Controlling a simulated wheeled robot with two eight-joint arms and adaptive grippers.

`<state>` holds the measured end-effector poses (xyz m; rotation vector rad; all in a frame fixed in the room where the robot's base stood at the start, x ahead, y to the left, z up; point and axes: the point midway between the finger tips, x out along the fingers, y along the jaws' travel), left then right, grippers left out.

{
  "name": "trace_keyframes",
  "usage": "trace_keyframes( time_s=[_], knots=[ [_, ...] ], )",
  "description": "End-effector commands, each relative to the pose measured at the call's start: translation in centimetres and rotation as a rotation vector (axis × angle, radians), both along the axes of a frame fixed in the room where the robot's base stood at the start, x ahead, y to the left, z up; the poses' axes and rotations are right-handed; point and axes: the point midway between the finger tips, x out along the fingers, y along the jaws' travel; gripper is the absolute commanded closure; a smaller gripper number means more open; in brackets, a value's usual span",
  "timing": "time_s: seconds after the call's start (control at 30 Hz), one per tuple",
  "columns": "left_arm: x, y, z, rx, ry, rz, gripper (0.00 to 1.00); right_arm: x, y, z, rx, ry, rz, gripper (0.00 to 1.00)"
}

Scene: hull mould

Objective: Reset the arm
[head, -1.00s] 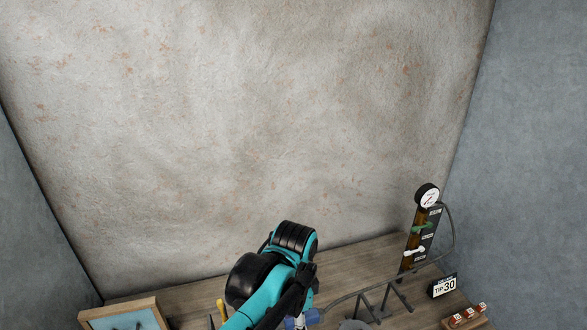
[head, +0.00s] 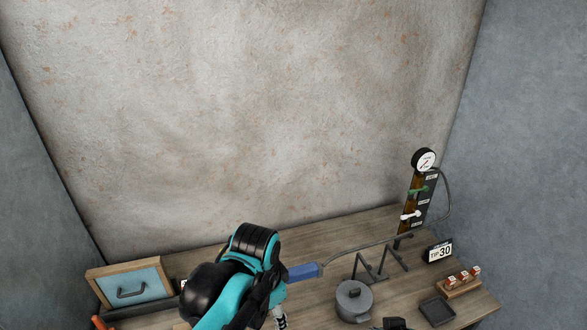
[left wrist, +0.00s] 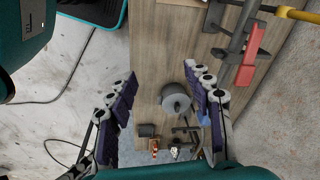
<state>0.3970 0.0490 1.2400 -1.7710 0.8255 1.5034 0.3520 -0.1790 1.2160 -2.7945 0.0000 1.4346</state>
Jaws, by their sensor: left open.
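My left arm (head: 235,285), teal and black, rises from the bottom of the head view over the bench. The left gripper (head: 281,317) is mostly hidden behind the arm and cut by the bottom edge there. In the left wrist view the left gripper (left wrist: 163,100) has its two dark-padded fingers wide apart. Nothing is held between them; a grey lidded pot (left wrist: 175,103) shows beyond, on the bench. I do not see my right gripper.

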Motion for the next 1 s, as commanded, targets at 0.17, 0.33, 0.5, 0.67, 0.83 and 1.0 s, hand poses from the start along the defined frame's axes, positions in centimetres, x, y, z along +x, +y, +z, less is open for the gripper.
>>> trace_keyframes(
  time_s=[0.17,0.33,0.5,0.67,0.83,1.0],
  knots=[
    [-0.9,3.3,-4.9,-0.053,-0.087,0.200,0.49,0.0,0.0,-4.8,0.000,0.000,0.000,1.00],
    [-2.4,7.6,-11.6,-0.144,-0.220,0.488,0.49,0.0,0.0,-10.8,0.000,0.000,0.000,1.00],
    [-3.8,11.0,-17.2,-0.243,-0.344,0.748,0.49,0.0,0.0,-15.4,0.000,0.000,0.000,1.00],
    [-4.4,12.6,-19.6,-0.301,-0.410,0.878,0.49,0.0,0.0,-17.2,0.000,0.000,0.000,1.00],
    [-4.5,13.0,-19.7,-0.317,-0.426,0.911,0.49,0.0,0.0,-17.3,0.000,0.000,0.000,1.00],
    [-4.5,13.0,-19.6,-0.316,-0.426,0.909,0.49,0.0,0.0,-17.1,0.000,0.000,0.000,1.00]
  ],
)
